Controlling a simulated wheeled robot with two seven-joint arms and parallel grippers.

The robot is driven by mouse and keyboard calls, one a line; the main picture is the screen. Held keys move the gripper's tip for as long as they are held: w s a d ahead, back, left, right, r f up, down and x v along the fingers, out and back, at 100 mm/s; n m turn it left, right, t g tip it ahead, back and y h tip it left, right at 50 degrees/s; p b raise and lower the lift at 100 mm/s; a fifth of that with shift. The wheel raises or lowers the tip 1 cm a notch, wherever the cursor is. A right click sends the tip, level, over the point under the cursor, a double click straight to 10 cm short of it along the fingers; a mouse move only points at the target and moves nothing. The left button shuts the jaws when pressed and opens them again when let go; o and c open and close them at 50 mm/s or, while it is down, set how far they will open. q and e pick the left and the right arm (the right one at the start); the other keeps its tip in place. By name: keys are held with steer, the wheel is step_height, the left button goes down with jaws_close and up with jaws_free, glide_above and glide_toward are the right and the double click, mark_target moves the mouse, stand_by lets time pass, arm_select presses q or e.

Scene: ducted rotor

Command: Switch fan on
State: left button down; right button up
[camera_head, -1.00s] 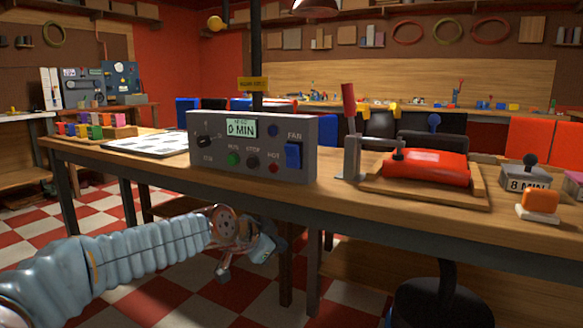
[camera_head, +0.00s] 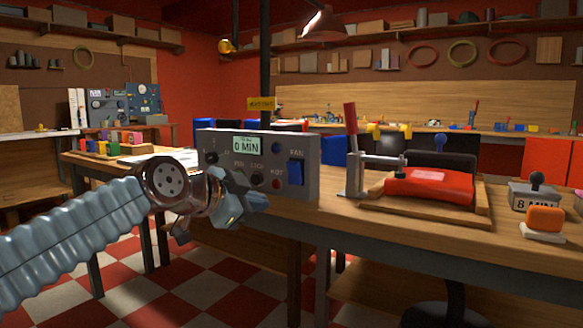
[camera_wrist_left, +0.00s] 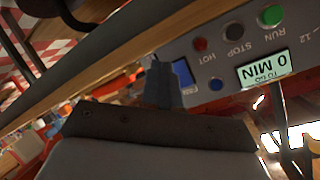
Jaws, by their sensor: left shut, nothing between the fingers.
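The grey control box (camera_head: 311,150) stands on the workbench, with a display (camera_head: 246,146) reading 0 MIN. Its blue FAN rocker switch (camera_head: 295,172) is on the right of the front face. My left gripper (camera_head: 258,200) is in front of the box's lower edge, left of the switch in the head view, and hides part of the panel. In the left wrist view the shut, empty fingers (camera_wrist_left: 162,82) lie beside the blue switch (camera_wrist_left: 184,73) and partly cover it; I cannot tell whether they touch. The box appears upside down there. My right gripper is not in view.
A red-handled clamp (camera_head: 351,150) and a red block on a wooden tray (camera_head: 420,216) stand right of the box. An orange button (camera_head: 545,219) and an 8 MIN block (camera_head: 533,197) are farther right. A dark pole rises behind the box.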

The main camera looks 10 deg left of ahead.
arm_select(q)
steer(key=p, duration=0.6)
glide_toward(293, 174)
step_height(293, 174, down, 3)
steer(key=w+d, duration=0.1)
steer(key=w, duration=0.2)
steer(key=shift+w+d+r, duration=0.1)
steer(key=shift+w+d, duration=0.25)
steer(key=shift+d, duration=0.05)
steer(key=shift+w+p, duration=0.1)
steer(key=shift+p, duration=0.2)
stand_by(0.8)
steer(key=shift+w+d+r, duration=0.15)
steer(key=shift+w+r, duration=0.05)
steer(key=shift+w, duration=0.05)
steer(key=shift+w+d+r+p, duration=0.15)
steer(key=shift+w+r+p, duration=0.05)
steer(key=shift+w+p, duration=0.25)
stand_by(0.6)
steer(key=shift+s, duration=0.1)
steer(key=shift+s+a+f+b, duration=0.3)
steer(key=shift+s+f+b, duration=0.1)
steer(key=shift+s+b, duration=0.4)
